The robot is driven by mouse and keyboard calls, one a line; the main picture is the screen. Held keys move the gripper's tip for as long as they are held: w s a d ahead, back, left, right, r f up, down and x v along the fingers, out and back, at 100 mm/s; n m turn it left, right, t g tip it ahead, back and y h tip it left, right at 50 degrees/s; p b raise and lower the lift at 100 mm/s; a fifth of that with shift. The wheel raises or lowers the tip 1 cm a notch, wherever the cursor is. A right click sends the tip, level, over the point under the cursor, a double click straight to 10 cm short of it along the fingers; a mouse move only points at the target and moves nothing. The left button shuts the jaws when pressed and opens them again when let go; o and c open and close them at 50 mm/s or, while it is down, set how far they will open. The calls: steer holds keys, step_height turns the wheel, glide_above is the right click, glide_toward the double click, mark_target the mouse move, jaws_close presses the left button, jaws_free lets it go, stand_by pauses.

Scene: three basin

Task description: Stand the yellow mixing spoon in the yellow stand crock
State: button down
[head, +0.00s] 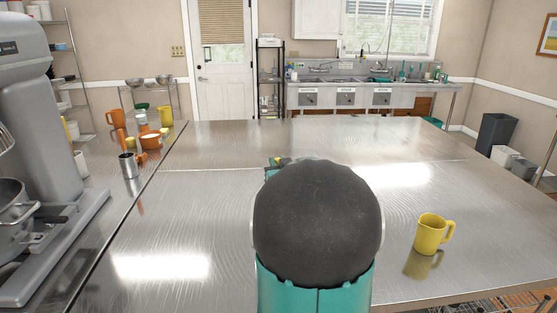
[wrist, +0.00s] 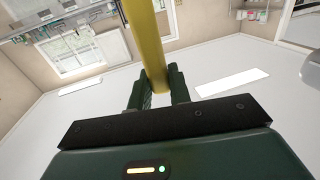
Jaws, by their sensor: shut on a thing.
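My gripper (wrist: 159,86) is shut on a long yellow shaft, the yellow mixing spoon (wrist: 147,38), in the wrist view. The spoon runs up from between the fingers and out of the top of the picture, so its far end is not seen. In the head view my dark and teal arm hides most of the gripper and spoon. A yellow vessel with a side handle (head: 431,234) stands upright on the steel table at the right, apart from my arm. It may be the yellow stand crock; its inside is not clearly seen.
A grey stand mixer (head: 40,130) is at the left. Orange and yellow vessels and a metal cup (head: 129,165) stand on the left counter, including another yellow mug (head: 166,117). The steel table (head: 210,215) is bare around my arm. Sinks (head: 345,97) line the back wall.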

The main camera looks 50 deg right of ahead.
steer(key=shift+f, duration=1.85)
steer(key=c, duration=1.2)
jaws_free()
steer(key=shift+s, duration=0.1)
steer(key=shift+v, duration=1.45)
steer(key=shift+a, duration=0.15)
steer(key=v, duration=1.3)
steer(key=shift+s+a, duration=0.2)
steer(key=shift+s, duration=0.1)
